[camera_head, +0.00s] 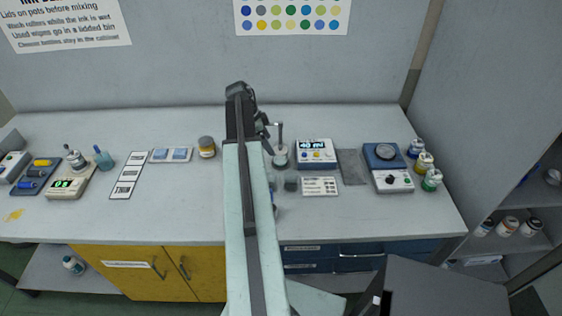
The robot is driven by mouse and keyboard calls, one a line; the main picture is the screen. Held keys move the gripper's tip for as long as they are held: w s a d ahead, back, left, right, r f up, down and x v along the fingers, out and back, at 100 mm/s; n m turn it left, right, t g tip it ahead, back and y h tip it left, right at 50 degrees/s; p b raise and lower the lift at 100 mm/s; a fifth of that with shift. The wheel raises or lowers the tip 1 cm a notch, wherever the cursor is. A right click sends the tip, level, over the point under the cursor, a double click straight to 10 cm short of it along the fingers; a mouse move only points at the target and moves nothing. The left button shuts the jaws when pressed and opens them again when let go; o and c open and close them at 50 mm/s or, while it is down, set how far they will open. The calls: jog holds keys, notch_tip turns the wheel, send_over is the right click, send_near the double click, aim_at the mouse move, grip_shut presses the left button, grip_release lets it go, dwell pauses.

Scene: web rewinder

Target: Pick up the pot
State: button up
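Several small pots stand on the grey bench, and which one the task means cannot be told. A pot with a mustard-yellow top (207,147) stands left of my arm. A pale pot with a dark band (280,157) stands just right of my arm, with an upright rod-like part above it. A small dark grey pot (291,184) is in front of it. My gripper (267,130) is at the far end of my arm, near the pale pot and behind it in the picture. Its fingers are too small and partly hidden to tell whether they are open or touching anything.
Right of my arm are a display unit reading 40 ml (316,153), a dark mat (351,167), a blue device with a round plate (385,155) and several bottles (424,163). A scale (67,187) and cards (130,175) are at left. A wall closes the back.

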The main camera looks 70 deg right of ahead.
aim_at(278, 150)
jog(key=shift+s+d+f+m, duration=0.1)
jog(key=shift+s+d+m, duration=0.2)
jog(key=shift+s+d, duration=0.35)
jog(key=b+x, duration=0.2)
jog(key=shift+s+a+f+b, duration=0.15)
jog(key=shift+s+f+b, duration=0.05)
jog(key=shift+f+b, duration=0.15)
jog(key=shift+r, duration=0.1)
jog(key=b+x, duration=0.4)
jog(key=x, duration=0.1)
jog(key=shift+s+b, duration=0.1)
jog(key=shift+b, duration=0.25)
jog(key=c, duration=1.5)
notch_tip(278, 150, up, 10)
jog(key=p, duration=1)
jog(key=shift+r+p, duration=0.2)
jog(key=shift+p, duration=0.15)
jog(key=shift+f, duration=0.1)
